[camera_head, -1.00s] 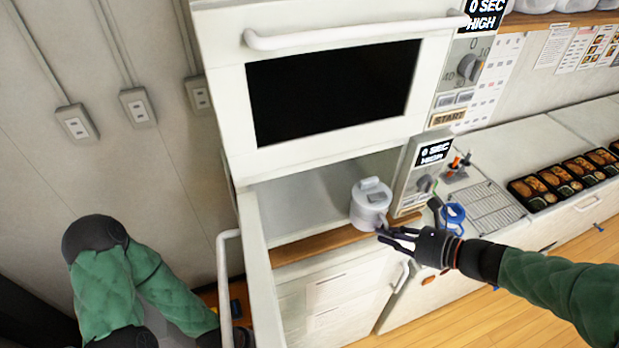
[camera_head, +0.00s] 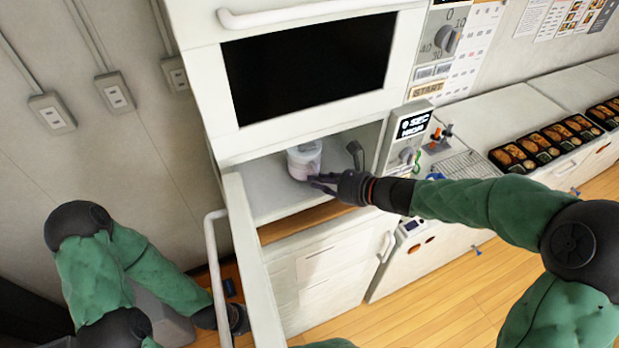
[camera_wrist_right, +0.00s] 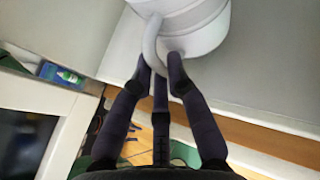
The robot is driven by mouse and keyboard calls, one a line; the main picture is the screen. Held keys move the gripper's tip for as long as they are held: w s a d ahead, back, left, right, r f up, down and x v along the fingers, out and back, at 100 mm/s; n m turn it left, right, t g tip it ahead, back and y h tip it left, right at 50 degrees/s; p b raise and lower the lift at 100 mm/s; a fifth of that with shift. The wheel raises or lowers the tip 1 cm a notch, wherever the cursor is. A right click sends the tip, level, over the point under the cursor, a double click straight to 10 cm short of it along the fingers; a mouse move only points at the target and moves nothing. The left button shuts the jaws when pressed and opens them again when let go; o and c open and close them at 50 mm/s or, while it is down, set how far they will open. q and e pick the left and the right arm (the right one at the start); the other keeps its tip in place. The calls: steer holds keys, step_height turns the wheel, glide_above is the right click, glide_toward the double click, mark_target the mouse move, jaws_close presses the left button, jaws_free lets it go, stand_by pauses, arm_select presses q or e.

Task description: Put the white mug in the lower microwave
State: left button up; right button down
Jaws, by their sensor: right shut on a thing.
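The white mug (camera_head: 302,163) is a round lidded cup inside the opening of the lower microwave (camera_head: 263,186). I cannot tell whether its base touches the cavity floor. My right gripper (camera_head: 318,183) is shut on its handle, reaching in from the right. In the right wrist view the mug (camera_wrist_right: 196,27) fills the top, and the gripper's fingers (camera_wrist_right: 160,72) close around the handle. The lower microwave's door (camera_head: 246,250) stands open on the left. My left gripper (camera_head: 238,318) is low beside the door, small and dark; its jaws are not clear.
The upper microwave (camera_head: 200,75) is closed, directly above the opening. The lower control panel (camera_head: 396,145) borders the opening on the right. A wooden shelf edge (camera_head: 292,223) runs below it. Bento trays (camera_head: 512,158) line the counter at the right.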

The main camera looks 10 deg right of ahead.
steer(key=shift+w+a+f, duration=0.2)
steer(key=shift+w+a, duration=0.95)
steer(key=shift+w, duration=0.05)
steer(key=shift+d+f, duration=0.1)
steer(key=shift+f, duration=0.35)
steer(key=shift+s, duration=0.1)
steer(key=shift+f, duration=0.15)
steer(key=c, duration=1.2)
jaws_free()
steer(key=shift+f, duration=0.1)
steer(key=shift+r, duration=0.2)
steer(key=v, duration=1.2)
